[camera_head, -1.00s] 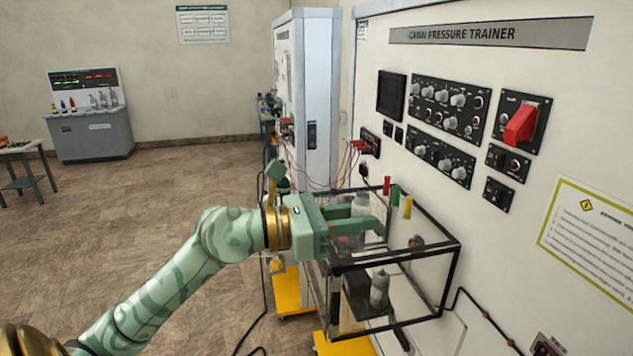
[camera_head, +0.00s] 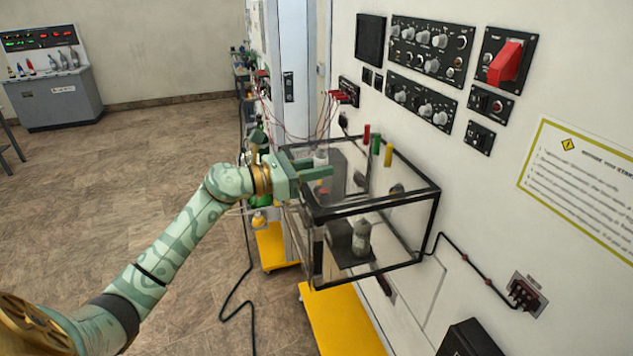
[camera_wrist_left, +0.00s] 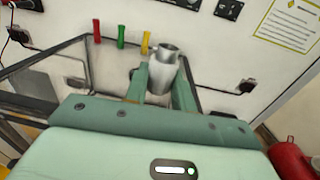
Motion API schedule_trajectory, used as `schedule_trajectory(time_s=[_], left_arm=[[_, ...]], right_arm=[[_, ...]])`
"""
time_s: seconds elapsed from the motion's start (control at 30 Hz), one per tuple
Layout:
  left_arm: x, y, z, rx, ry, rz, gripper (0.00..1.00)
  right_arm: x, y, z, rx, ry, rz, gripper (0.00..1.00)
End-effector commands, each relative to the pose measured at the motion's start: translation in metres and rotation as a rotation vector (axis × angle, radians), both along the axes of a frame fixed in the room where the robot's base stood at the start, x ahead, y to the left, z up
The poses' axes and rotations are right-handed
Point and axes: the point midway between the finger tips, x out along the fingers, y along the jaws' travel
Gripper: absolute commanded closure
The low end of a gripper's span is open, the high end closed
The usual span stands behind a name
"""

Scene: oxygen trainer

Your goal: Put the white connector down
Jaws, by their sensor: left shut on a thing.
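The white connector (camera_wrist_left: 166,54), a pale grey-white cylinder with an open round top, stands upright between the green fingers of my left gripper (camera_wrist_left: 160,88) in the left wrist view. My left gripper (camera_head: 318,171) is shut on it. In the head view the gripper is at the far left part of the black-framed clear case (camera_head: 437,200), level with its top edge. A pale cylinder (camera_head: 320,157) shows by the fingers there. I cannot tell whether the connector touches anything below. My right gripper is not in view.
Red (camera_head: 366,135), green (camera_head: 376,144) and yellow (camera_head: 388,158) tubes stand along the case's wall side. A grey bottle-like part (camera_head: 361,238) stands inside the case. The panel wall (camera_head: 480,175) is close on the right. Open floor lies left.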

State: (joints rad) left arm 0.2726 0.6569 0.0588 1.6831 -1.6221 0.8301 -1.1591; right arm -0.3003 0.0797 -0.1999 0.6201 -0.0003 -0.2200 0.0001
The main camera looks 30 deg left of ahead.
Motion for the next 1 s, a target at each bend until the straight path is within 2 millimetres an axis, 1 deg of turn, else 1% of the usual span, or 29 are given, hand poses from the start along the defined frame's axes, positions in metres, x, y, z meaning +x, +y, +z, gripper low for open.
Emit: schedule_trajectory(time_s=[0.07, 0.13, 0.27, 0.5, 0.67, 0.7, 0.73, 0.77, 1.0], left_arm=[[0.006, 0.004, -0.008, -0.006, 0.001, 0.001, 1.00], [0.004, 0.002, -0.019, -0.007, 0.004, 0.000, 1.00], [0.004, 0.003, -0.034, -0.003, 0.001, 0.001, 1.00], [0.004, 0.003, -0.037, 0.001, -0.001, 0.000, 1.00], [0.004, 0.003, -0.041, 0.002, -0.001, 0.000, 1.00], [0.004, 0.003, -0.040, 0.002, -0.001, 0.000, 0.66], [0.004, 0.003, -0.040, 0.002, -0.001, 0.000, 0.58], [0.004, 0.003, -0.040, 0.001, -0.001, 0.000, 0.53], [0.004, 0.003, -0.039, 0.001, -0.001, 0.000, 0.53]], right_arm=[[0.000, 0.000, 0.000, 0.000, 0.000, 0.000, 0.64], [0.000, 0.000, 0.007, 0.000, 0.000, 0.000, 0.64], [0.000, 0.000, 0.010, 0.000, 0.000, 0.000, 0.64], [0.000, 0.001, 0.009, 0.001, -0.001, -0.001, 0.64], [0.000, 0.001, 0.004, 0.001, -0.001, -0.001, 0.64], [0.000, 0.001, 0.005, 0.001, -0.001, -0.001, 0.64], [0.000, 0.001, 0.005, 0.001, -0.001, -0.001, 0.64], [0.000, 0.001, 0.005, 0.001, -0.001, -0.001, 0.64], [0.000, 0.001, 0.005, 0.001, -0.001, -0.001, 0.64]])
